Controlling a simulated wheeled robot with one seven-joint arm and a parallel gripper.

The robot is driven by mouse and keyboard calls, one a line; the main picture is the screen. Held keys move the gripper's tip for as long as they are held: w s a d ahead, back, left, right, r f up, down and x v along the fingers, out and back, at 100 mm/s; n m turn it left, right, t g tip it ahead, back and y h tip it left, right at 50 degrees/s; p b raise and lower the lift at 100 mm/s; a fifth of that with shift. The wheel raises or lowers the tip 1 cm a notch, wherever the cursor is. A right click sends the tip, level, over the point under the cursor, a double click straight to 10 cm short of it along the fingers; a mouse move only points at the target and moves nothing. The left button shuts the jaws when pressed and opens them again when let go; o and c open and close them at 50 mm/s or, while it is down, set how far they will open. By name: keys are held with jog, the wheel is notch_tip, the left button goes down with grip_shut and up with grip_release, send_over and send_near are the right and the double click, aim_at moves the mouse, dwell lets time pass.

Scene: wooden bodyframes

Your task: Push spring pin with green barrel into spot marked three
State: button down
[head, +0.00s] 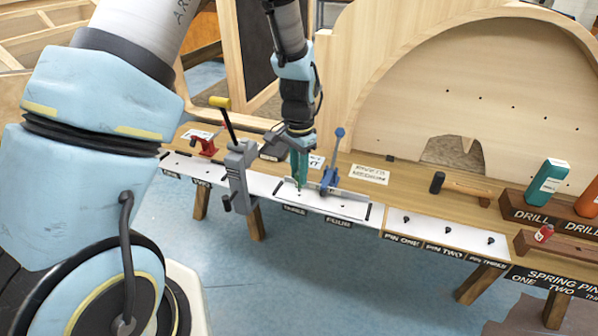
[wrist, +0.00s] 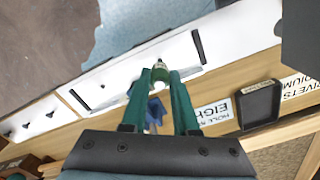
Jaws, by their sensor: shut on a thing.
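My gripper (head: 300,181) points down over the white plate (head: 345,207) on the bench, above the part labelled THREE (head: 293,209). Its teal fingers are shut. In the wrist view, my gripper (wrist: 160,78) closes on the spring pin with a green barrel (wrist: 160,74), whose metal tip sticks out past the fingertips over the white plate (wrist: 115,75). In the head view the pin cannot be told from the fingers. Whether the tip touches the marked spot cannot be told. The part labelled FOUR (head: 338,222) is just to the right.
A blue clamp (head: 330,175) stands close right of my gripper. A grey clamp with a yellow-ended handle (head: 238,170) stands to the left. A red clamp (head: 204,145) is farther left. The pin rack (head: 432,229), hammer (head: 465,187), drills (head: 547,181) and a red pin (head: 544,233) are to the right.

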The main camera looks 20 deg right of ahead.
aim_at(299, 186)
jog(key=shift+f+b, duration=0.95)
jog(key=shift+f, duration=0.8)
dwell(0.3)
jog(key=c, duration=0.6)
grip_release()
notch_tip(299, 186, up, 11)
jog(key=shift+f+b, duration=0.1)
jog(key=shift+b, duration=0.6)
